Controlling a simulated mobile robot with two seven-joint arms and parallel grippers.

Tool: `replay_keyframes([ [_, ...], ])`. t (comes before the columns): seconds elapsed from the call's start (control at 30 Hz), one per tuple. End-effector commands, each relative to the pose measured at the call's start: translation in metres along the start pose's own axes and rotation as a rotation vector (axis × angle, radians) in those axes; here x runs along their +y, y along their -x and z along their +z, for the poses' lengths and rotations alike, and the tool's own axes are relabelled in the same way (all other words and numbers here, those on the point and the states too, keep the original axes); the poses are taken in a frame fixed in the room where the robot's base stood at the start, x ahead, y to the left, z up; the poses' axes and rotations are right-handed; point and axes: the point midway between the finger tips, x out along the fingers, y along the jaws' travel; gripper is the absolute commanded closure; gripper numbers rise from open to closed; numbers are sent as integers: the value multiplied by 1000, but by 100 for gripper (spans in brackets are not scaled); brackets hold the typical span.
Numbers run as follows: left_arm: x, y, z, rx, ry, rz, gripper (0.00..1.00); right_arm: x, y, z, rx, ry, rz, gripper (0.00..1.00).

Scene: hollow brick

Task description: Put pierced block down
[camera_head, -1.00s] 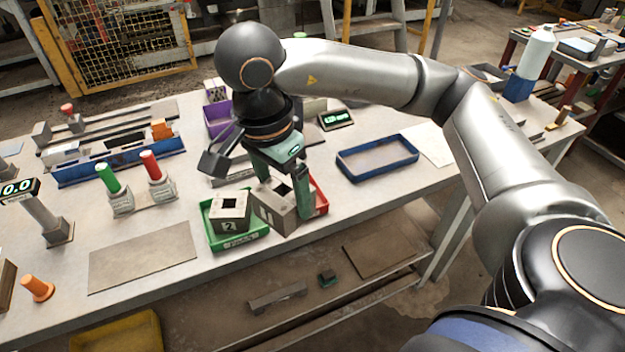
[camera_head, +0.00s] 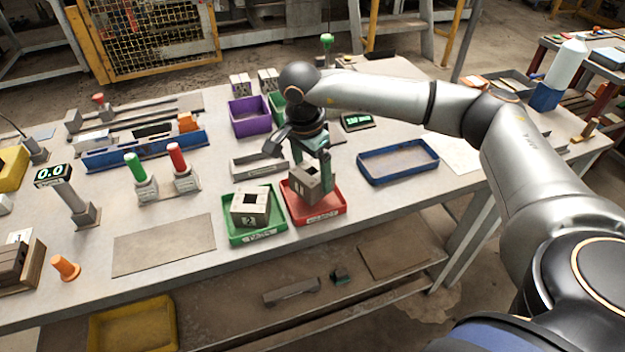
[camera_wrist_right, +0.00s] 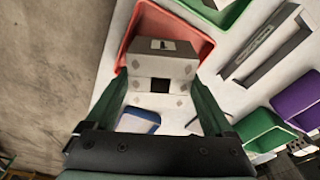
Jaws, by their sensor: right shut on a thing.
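The pierced block (camera_head: 305,187), grey with a square hole and a dark mark on its side, is between the green fingers of my right gripper (camera_head: 312,172). My right gripper is shut on it, over the red tray (camera_head: 330,205). In the right wrist view the block (camera_wrist_right: 160,65) sits between both fingers (camera_wrist_right: 160,95), with the red tray (camera_wrist_right: 135,35) behind it. Whether the block touches the tray floor cannot be told. A second pierced block (camera_head: 249,208), marked 2, sits in the green tray (camera_head: 268,233) just left. My left gripper is not in view.
A blue tray (camera_head: 398,163) stands right of the red tray and looks empty. A purple bin (camera_head: 250,118) and a grey slotted piece (camera_head: 258,164) are behind. Green (camera_head: 140,172) and red (camera_head: 180,162) handled tools stand left. A bare brown mat (camera_head: 163,245) lies front left.

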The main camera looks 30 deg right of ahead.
Motion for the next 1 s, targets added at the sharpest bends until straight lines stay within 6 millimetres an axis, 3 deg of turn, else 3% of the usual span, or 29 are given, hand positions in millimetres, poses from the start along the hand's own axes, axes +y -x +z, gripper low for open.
replay_keyframes([
  [0.2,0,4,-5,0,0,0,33,-1,-28,2,1,-1,2,90],
  [0.63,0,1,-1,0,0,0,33,-1,-37,3,0,-1,0,90],
  [0.67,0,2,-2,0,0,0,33,-1,-36,3,0,-1,1,9],
  [0.77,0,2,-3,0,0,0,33,-1,-36,3,0,-1,2,0],
  [1.0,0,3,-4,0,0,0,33,-1,-34,3,0,-1,1,0],
])
